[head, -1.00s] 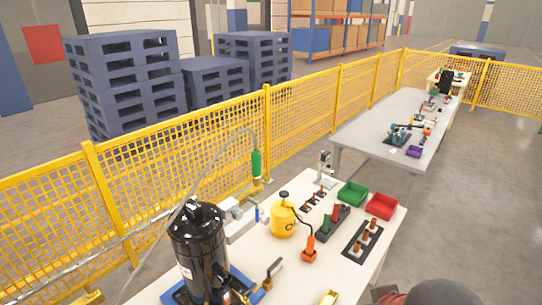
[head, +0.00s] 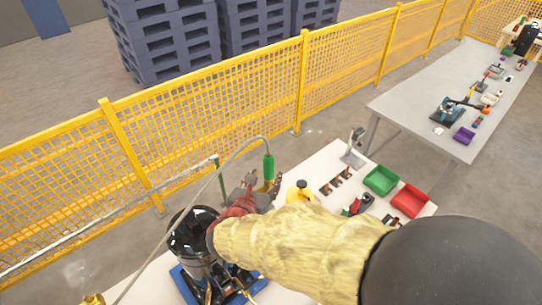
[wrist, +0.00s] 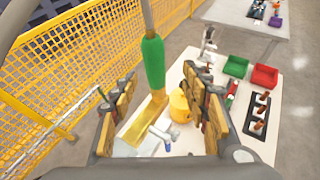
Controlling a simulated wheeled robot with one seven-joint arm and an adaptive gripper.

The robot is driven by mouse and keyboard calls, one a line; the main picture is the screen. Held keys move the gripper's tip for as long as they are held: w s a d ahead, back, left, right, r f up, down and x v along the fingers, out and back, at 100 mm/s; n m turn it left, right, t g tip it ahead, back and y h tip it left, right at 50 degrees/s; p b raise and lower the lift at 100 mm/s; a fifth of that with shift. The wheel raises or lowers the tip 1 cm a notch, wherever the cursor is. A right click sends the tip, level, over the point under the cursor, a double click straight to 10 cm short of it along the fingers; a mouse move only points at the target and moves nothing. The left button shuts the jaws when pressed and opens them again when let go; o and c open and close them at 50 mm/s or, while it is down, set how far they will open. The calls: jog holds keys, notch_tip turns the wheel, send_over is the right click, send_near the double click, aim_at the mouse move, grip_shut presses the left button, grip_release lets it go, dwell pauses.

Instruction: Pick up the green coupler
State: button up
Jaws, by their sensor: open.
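The green coupler (head: 268,167) hangs upright at the end of a grey hose (head: 225,163), above the back edge of the near table. In the wrist view the green coupler (wrist: 153,63) has a brass end (wrist: 146,118) pointing down. My gripper (head: 264,184) is open and empty, just below and beside the coupler in the head view. In the wrist view my gripper (wrist: 158,88) has its two fingers spread either side of the coupler's line. The coupler appears between or just beyond the fingertips; I cannot tell the depth or any contact.
A black compressor (head: 193,235) stands below my forearm. A yellow canister (head: 299,192), green bin (head: 381,180) and red bin (head: 410,201) are on the near table (head: 325,160). A yellow mesh fence (head: 245,110) runs close behind. A valve (wrist: 163,136) shows below the coupler.

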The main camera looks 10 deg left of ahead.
aim_at(268, 170)
jog(key=shift+w+a+f+n, duration=0.35)
jog(key=shift+w+a+n, duration=0.15)
jog(key=shift+a, duration=0.2)
jog(key=x, duration=0.6)
jog(key=shift+d+r, duration=0.15)
jog(key=shift+d, duration=0.25)
jog(key=shift+w, duration=0.3)
jog(key=shift+c, duration=1.2)
grip_shut()
